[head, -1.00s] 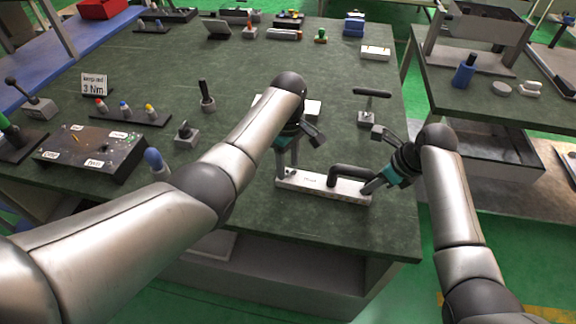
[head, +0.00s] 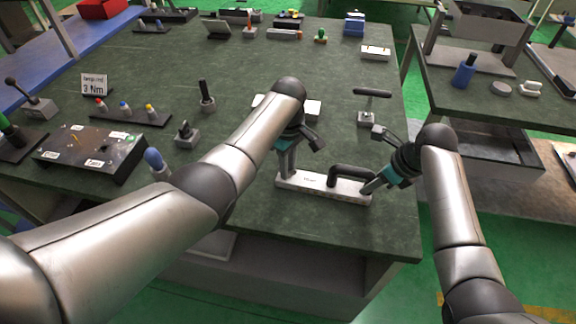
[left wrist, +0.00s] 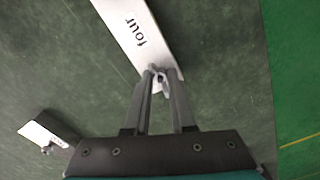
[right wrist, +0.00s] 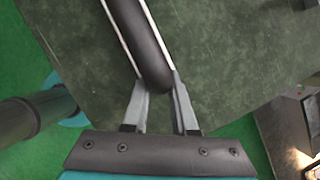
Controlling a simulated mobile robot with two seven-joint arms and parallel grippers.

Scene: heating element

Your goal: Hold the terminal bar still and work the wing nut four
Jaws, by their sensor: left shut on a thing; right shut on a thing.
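The terminal bar is a white bar (head: 310,183) lying on the green bench top, with a black bridge handle (head: 352,171) on its right part. The left wrist view shows the bar (left wrist: 118,20) with the word "four". At that end, my left gripper (left wrist: 159,80) is shut on the small pale metal wing nut (left wrist: 160,75). In the head view my left gripper (head: 285,176) points down at the bar's left end. My right gripper (right wrist: 158,85) is shut on the end of the black handle (right wrist: 140,40). In the head view it (head: 368,188) reaches the bar's right end, fingertips partly hidden.
A T-handled tool (head: 372,93) stands behind the bar. A black box with labels (head: 88,152), a blue-topped knob (head: 154,158) and a small grey block (head: 187,134) stand to the left. The bench's front edge is close; bare bench lies in front of the bar.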

